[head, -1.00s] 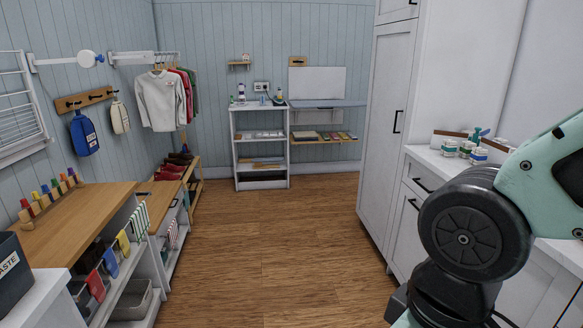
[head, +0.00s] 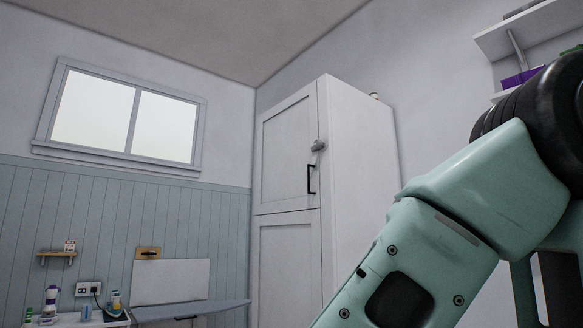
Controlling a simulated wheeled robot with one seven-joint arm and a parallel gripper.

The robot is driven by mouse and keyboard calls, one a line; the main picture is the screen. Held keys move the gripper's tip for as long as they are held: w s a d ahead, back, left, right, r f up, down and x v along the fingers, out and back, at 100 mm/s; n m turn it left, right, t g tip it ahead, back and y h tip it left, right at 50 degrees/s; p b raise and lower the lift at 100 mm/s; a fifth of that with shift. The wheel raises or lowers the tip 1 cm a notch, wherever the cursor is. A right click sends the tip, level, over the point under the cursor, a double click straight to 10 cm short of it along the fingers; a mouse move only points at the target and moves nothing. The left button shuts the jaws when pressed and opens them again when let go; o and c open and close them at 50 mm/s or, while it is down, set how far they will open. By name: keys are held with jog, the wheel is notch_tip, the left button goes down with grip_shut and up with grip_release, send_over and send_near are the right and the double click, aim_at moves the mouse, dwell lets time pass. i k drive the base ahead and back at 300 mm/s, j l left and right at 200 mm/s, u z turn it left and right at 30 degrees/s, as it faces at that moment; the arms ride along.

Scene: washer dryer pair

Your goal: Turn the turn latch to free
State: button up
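The turn latch (head: 318,146) is a small grey piece at the right edge of the tall white cabinet's upper door (head: 287,150), just above a black bar handle (head: 311,179). The upper door looks shut. The latch is small at this distance, and I cannot tell its exact turn. My teal arm fills the lower right of the head view, well in front of the cabinet. My gripper is outside the view.
A shelf with a purple item (head: 522,77) is on the wall at the upper right. An ironing board (head: 190,310) and a small unit with bottles stand at the lower left. A window (head: 125,112) is in the back wall. The floor is out of view.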

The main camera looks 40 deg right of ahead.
aim_at(318, 144)
jog(key=i+j+z, duration=0.1)
jog(key=i+z, duration=0.3)
jog(key=i+j+z, duration=0.25)
jog(key=i+z, duration=0.2)
jog(key=i+j+z, duration=0.65)
jog(key=z, duration=0.15)
jog(key=j, duration=0.1)
